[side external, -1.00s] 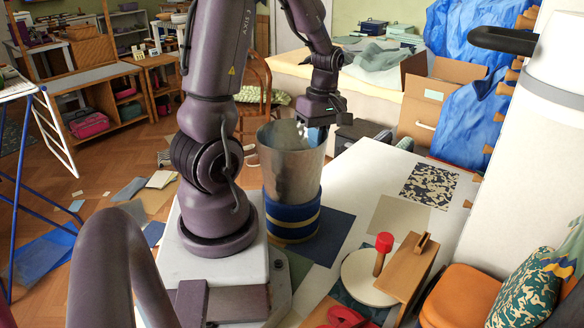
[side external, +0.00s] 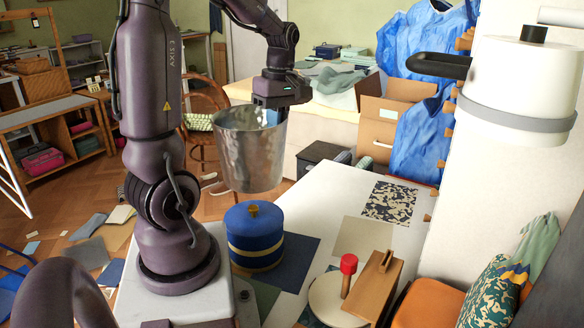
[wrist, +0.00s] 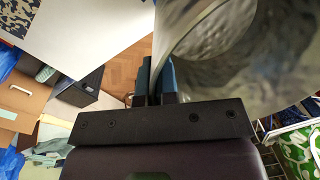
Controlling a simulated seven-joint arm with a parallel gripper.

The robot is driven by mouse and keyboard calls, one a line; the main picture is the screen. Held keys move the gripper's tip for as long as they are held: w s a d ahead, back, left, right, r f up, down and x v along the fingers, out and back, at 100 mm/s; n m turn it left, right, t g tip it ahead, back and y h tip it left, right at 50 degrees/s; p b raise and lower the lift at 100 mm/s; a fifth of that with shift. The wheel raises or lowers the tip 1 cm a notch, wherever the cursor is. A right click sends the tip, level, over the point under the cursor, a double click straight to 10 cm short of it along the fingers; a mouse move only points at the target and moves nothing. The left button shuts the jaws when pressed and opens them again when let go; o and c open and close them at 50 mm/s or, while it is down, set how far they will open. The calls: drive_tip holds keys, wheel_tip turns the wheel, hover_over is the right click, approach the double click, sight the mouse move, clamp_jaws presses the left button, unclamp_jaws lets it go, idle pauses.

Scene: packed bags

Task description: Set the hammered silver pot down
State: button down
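The hammered silver pot (side external: 247,155) hangs upright in the air above a blue round lidded box (side external: 254,232), with a clear gap between them. My gripper (side external: 268,115) is shut on the pot's rim at its far right side. In the wrist view the pot (wrist: 225,50) fills the upper right, and its wall runs between my dark fingers (wrist: 154,82). The inside bottom of the pot is hidden in the side view.
The blue box with its gold knob stands on a dark blue sheet (side external: 297,262) on the white table (side external: 325,205). To its right are a patterned mat (side external: 389,202), a beige mat (side external: 362,242), a round board (side external: 325,300), a red-topped peg (side external: 348,268) and a wooden block (side external: 375,285).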

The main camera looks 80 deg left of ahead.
drive_tip(key=w+a+f, duration=0.9)
drive_tip(key=w, duration=0.3)
wheel_tip(320, 180, down, 12)
drive_tip(key=w, duration=0.1)
drive_tip(key=shift+r, duration=0.25)
drive_tip(key=shift+f, duration=0.15)
drive_tip(key=c, duration=1.4)
unclamp_jaws()
